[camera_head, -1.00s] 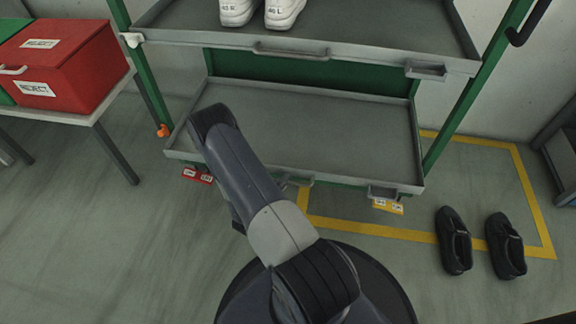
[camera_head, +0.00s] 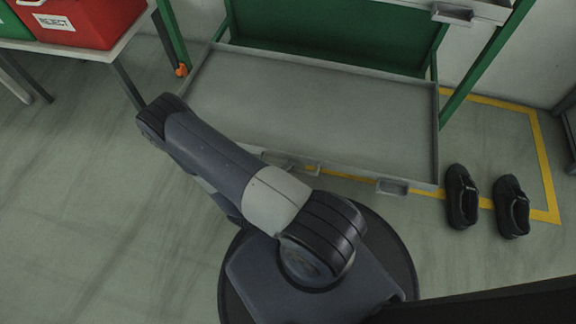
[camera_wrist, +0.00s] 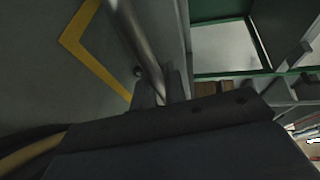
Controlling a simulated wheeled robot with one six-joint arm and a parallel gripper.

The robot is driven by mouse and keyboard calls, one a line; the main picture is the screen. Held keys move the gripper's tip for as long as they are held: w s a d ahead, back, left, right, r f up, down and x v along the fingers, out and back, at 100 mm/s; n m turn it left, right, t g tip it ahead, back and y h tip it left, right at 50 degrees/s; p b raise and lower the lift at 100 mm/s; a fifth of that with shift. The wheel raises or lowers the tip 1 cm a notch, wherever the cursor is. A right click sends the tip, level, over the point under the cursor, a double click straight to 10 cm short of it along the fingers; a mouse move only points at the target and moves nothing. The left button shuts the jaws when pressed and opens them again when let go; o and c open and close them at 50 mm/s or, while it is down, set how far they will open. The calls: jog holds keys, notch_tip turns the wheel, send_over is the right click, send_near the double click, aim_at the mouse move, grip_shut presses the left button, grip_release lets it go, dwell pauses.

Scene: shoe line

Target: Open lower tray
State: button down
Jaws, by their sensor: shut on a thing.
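The lower tray (camera_head: 310,105) is a wide, empty grey tray in a green rack. It sticks out toward me, in front of the rack's green back panel (camera_head: 335,42). My arm hides the gripper in the head view.
A table at the left holds a red reject box (camera_head: 85,20). A pair of black shoes (camera_head: 487,203) lies on the floor at the right, by a yellow floor line (camera_head: 545,170). Part of the upper tray (camera_head: 455,12) overhangs at the top right. The floor at the left is clear.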

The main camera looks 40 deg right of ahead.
jog(key=c, duration=1.5)
grip_release()
jog(key=shift+o, duration=0.2)
jog(key=shift+a, duration=0.1)
jog(key=p+v, duration=0.2)
jog(key=v, duration=0.8)
jog(key=shift+a, duration=0.35)
jog(key=shift+b+x, duration=1)
jog(key=shift+x, duration=4.45)
jog(key=shift+s+r, duration=0.15)
